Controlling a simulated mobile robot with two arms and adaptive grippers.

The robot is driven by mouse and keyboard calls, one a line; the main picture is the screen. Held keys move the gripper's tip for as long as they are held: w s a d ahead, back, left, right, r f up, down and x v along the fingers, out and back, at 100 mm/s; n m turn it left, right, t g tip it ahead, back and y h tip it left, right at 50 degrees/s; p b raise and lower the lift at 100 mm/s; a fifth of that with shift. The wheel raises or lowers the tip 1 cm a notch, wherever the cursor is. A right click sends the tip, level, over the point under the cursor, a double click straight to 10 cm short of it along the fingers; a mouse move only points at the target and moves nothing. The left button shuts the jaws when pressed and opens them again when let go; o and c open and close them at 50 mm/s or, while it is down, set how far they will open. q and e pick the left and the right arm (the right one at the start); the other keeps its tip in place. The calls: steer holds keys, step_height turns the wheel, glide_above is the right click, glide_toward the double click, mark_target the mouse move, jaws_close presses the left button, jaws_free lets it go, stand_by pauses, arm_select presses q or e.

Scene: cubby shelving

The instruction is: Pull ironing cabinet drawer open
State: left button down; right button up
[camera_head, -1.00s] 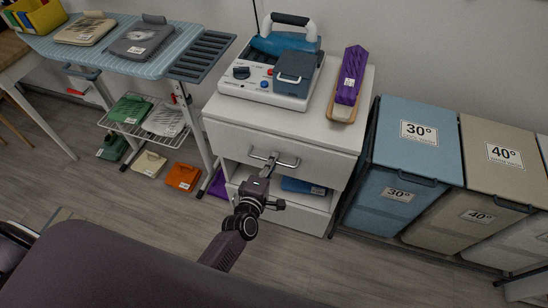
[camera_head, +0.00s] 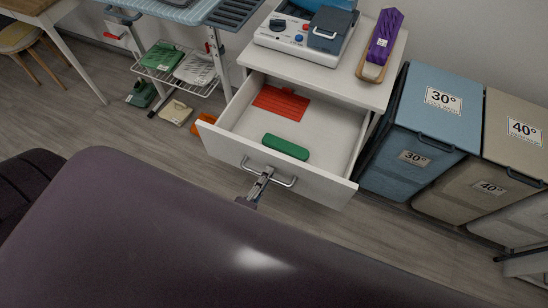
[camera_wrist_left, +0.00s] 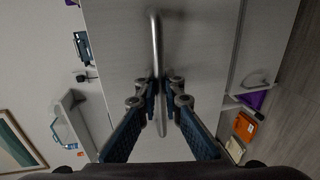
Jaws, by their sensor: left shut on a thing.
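The ironing cabinet (camera_head: 309,72) is white and stands against the wall. Its top drawer (camera_head: 232,149) is pulled well out, and a red item (camera_head: 281,103) and a green item (camera_head: 286,147) lie inside. The drawer's metal bar handle (camera_head: 285,183) is on its front face. My left gripper (camera_head: 262,181) is at the middle of this handle. In the left wrist view its fingers (camera_wrist_left: 160,95) are shut around the handle bar (camera_wrist_left: 154,40). Most of the left arm is hidden below my dark body in the head view. My right gripper is in neither view.
A blue hamper (camera_head: 433,95) and a beige hamper (camera_head: 507,120) stand at the right. An ironing board with a wire shelf is at the left. Open floor lies before the hampers.

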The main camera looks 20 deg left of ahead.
arm_select(q)
steer(key=shift+f+v, duration=0.25)
steer(key=shift+v, duration=0.95)
steer(key=shift+f+v, duration=0.25)
steer(key=shift+v, duration=1)
steer(key=c, duration=2.3)
jaws_free()
steer(key=shift+c, duration=0.2)
steer(key=v, duration=1.2)
steer(key=shift+s, duration=0.1)
